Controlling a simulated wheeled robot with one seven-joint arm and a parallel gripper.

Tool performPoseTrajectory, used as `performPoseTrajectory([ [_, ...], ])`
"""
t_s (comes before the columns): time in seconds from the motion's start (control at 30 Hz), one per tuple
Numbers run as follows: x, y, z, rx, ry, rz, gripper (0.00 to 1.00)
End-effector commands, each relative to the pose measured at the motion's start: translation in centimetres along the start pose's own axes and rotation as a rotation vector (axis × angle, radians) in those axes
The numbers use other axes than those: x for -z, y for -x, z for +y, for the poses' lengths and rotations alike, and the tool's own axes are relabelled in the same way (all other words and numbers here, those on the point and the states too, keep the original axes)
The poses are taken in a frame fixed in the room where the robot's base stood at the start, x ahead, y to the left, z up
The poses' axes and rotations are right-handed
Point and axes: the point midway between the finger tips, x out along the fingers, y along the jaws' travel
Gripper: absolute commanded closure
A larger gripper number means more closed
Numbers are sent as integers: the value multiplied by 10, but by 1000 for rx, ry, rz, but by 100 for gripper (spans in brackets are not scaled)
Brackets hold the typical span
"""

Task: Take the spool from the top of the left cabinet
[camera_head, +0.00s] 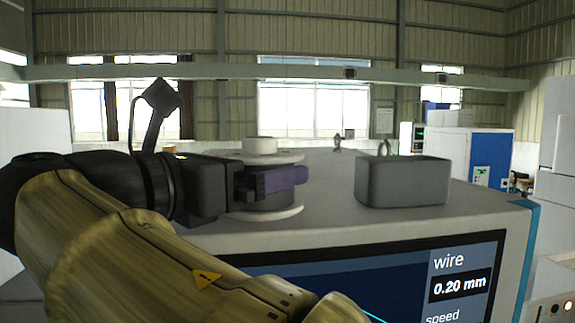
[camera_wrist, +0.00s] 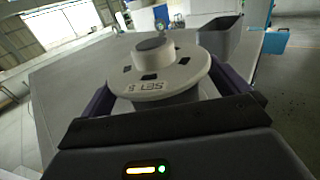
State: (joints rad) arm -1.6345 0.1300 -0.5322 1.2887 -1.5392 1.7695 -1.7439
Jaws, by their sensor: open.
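The spool (camera_head: 262,157) stands upright on the cabinet top (camera_head: 330,218), with pale round flanges, a dark core and a short hub on top. In the wrist view the spool (camera_wrist: 160,75) sits just ahead of my gripper. My gripper (camera_head: 285,180) is level with the spool's core, between the two flanges. In the wrist view its purple fingers (camera_wrist: 160,98) are apart, one on each side of the core. The upper flange hides part of the fingers and the far side of the core, so I cannot tell whether they touch it.
A grey open bin (camera_head: 403,183) stands to the right of the spool on the same top. A screen (camera_head: 370,285) is on the cabinet's front. A dark lamp-like thing (camera_head: 155,110) stands behind my gripper at the left. Blue and white machines (camera_head: 470,150) are farther back.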

Motion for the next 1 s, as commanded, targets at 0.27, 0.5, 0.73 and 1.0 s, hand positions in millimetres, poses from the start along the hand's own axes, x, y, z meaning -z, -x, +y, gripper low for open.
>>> performPoseTrajectory([
  [0.27,1,-15,0,-1,0,1,0],
  [0.5,0,-15,0,0,0,1,0],
  [0.73,0,-15,0,0,0,1,12],
  [1.0,0,-15,0,-1,0,1,65],
])
